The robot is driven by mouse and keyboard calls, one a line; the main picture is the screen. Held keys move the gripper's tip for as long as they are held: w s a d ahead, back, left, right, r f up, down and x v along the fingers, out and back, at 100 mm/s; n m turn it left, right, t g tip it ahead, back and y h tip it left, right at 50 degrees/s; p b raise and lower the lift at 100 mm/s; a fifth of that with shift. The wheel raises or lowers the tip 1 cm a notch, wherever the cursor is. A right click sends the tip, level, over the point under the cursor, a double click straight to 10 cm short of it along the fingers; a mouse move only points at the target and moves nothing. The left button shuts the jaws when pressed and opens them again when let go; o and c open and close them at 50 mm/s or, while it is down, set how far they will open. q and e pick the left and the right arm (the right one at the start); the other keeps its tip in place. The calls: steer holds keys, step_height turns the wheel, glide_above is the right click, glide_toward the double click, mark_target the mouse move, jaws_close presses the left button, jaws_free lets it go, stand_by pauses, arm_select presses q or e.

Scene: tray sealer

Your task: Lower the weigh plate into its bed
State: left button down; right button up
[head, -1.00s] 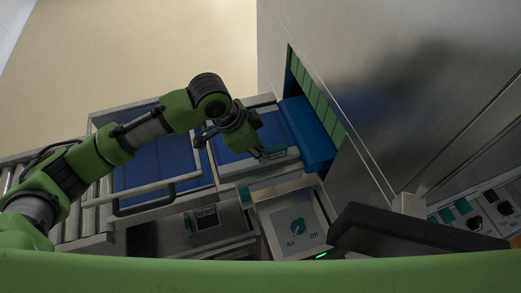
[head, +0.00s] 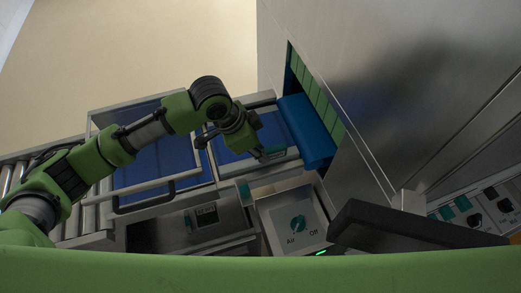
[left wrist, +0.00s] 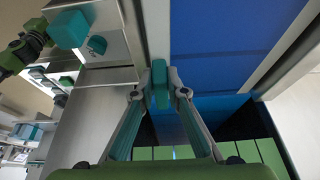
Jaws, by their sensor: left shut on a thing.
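The weigh plate seems to be the blue-topped section (head: 232,150) in the conveyor line, in the middle of the head view; the blue surface also shows in the left wrist view (left wrist: 235,30). My left gripper (head: 270,153) is over its near edge. In the left wrist view my left gripper (left wrist: 160,85) is shut on a small teal block (left wrist: 159,72), apparently the plate's grip. The plate looks nearly level with its surroundings. Its underside and the bed are hidden, so I cannot tell whether it is seated. My right gripper is not made out.
A blue roller belt (head: 306,130) lies right of the plate, before a green-strip curtain (head: 320,95) in the steel housing. A framed guard (head: 157,185) covers the blue belt at left. A display (head: 203,216) and an Air/Off knob panel (head: 297,224) stand in front.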

arm_select(q)
steer(key=shift+f, duration=0.4)
stand_by(0.4)
steer(key=c, duration=1.4)
jaws_free()
step_height(320, 180, up, 6)
steer(key=p, duration=0.6)
steer(key=shift+f, duration=0.25)
steer(key=shift+r+p, duration=0.35)
steer(key=shift+r, duration=0.9)
